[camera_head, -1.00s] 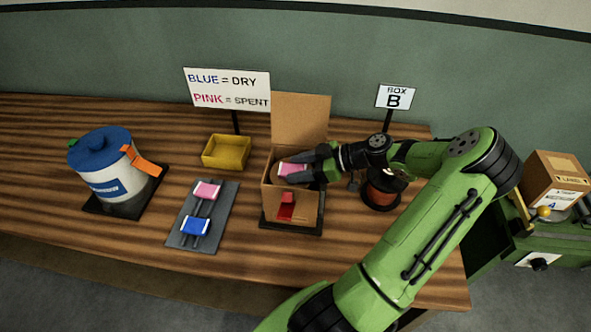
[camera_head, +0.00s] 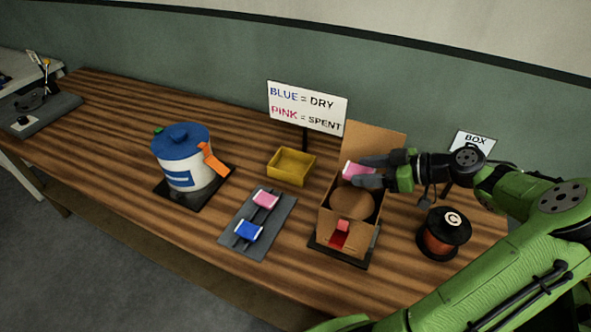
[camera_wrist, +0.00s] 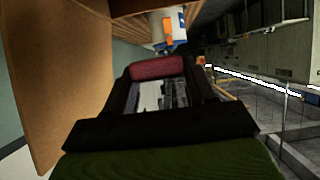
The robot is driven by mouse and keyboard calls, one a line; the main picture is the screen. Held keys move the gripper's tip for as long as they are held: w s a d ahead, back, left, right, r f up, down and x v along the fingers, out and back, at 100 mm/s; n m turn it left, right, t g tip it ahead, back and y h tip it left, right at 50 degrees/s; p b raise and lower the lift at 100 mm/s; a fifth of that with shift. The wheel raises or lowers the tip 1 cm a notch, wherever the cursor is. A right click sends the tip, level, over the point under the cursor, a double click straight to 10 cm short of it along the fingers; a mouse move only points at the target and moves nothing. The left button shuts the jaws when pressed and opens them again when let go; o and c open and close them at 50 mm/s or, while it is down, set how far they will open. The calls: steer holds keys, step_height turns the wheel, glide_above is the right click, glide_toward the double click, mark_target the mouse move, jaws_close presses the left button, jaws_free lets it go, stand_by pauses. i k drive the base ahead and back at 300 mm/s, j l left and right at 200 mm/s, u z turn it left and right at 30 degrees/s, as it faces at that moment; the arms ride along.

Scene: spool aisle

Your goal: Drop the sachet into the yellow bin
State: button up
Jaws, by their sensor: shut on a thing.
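A pink sachet with white ends (camera_head: 354,171) is between the fingers of my gripper (camera_head: 366,171), which is shut on it. My gripper holds it above the open cardboard box (camera_head: 340,236), near the raised flap. In the wrist view the sachet (camera_wrist: 157,67) spans the fingertips and looks dark red. The yellow bin (camera_head: 291,167) stands left of the box and looks empty. Another pink sachet (camera_head: 265,198) and a blue sachet (camera_head: 248,231) lie on a grey rack (camera_head: 258,222) in front of the bin.
A sign (camera_head: 306,107) behind the bin reads BLUE = DRY, PINK = SPENT. A white canister with a blue lid (camera_head: 183,160) stands on the left. A spool marked C (camera_head: 442,233) stands right of the box.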

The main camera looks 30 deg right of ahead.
mark_target(297, 169)
steer(key=k, duration=1)
